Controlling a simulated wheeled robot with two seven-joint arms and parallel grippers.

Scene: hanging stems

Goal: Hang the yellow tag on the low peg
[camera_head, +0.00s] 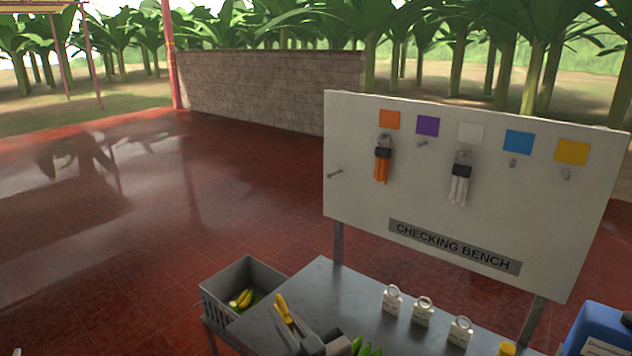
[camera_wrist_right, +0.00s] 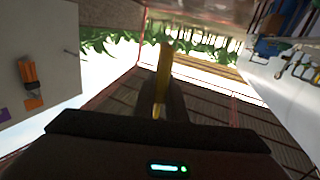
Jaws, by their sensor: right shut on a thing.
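The yellow tag (camera_head: 282,307) shows as a narrow yellow strip standing up from my right gripper (camera_head: 292,322), low in the head view. The gripper is shut on it. In the right wrist view the tag (camera_wrist_right: 164,65) sticks out between the two dark fingers (camera_wrist_right: 160,100); its full shape and any hole are hidden. The low peg (camera_head: 335,173) juts bare from the left edge of the white board (camera_head: 360,210), lower than the pegs beside it. The tag is apart from the board, nearer to me and below the peg. My left gripper is not in view.
Orange (camera_head: 382,165) and white (camera_head: 460,185) bundles hang on the board. A grey crate (camera_head: 222,312) with yellow fruit is at left, a blue box (camera_head: 598,325) at right.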

